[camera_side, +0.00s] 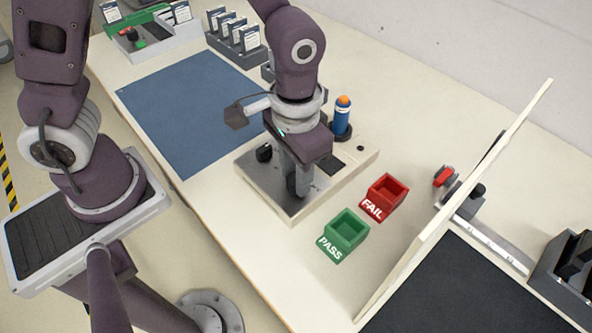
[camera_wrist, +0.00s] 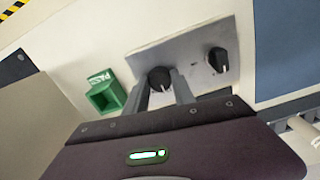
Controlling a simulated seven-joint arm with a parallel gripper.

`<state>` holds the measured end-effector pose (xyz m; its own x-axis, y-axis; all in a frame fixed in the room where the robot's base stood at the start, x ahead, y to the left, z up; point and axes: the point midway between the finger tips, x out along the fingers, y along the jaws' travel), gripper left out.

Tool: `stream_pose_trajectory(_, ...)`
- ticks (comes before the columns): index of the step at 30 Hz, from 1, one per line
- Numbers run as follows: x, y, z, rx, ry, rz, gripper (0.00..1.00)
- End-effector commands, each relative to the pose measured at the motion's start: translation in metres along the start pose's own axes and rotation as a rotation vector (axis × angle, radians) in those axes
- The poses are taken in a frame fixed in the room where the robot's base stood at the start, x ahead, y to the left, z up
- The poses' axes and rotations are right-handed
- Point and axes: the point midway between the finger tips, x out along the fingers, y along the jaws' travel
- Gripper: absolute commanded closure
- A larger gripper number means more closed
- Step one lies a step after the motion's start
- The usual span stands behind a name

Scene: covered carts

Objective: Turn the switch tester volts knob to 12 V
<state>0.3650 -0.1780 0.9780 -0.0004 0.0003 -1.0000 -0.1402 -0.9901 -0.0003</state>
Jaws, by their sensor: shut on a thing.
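The switch tester (camera_side: 270,207) is a metal-topped box at the table's middle, with two black knobs on its top. My gripper (camera_side: 297,190) points down and is shut on the near knob (camera_side: 291,186). In the wrist view my fingers (camera_wrist: 162,88) stand on both sides of this gripped knob (camera_wrist: 160,77), whose white pointer line is partly visible. The other knob (camera_side: 264,153) stands free; it also shows in the wrist view (camera_wrist: 218,60), with a white pointer line. The knob labels and the volts scale are too small to read.
A green PASS bin (camera_side: 346,230) and a red FAIL bin (camera_side: 385,192) stand right of the tester. A blue bottle with an orange top (camera_side: 342,117) stands behind it. A blue mat (camera_side: 180,110) lies clear at left. An upright panel (camera_side: 450,205) bounds the right side.

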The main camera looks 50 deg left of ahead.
Motion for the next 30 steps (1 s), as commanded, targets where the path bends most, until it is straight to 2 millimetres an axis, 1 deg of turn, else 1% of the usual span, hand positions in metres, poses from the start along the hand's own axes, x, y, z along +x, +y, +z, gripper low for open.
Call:
stream_pose_trajectory(8,-0.0008,0.0003,-0.0005,0.051,0.002,0.001,1.0)
stream_pose_trajectory(20,-0.0009,0.0004,-0.0006,0.055,0.002,0.001,1.0)
stream_pose_trajectory(21,-0.0009,0.0003,-0.0006,0.055,0.002,0.001,0.62)
stream_pose_trajectory(23,-0.0008,0.0003,-0.0005,0.055,0.002,0.001,0.5)
stream_pose_trajectory(24,-0.0007,0.0003,-0.0005,0.055,0.002,0.001,0.48)
stream_pose_trajectory(30,-0.0003,0.0001,-0.0003,0.055,0.001,0.001,0.48)
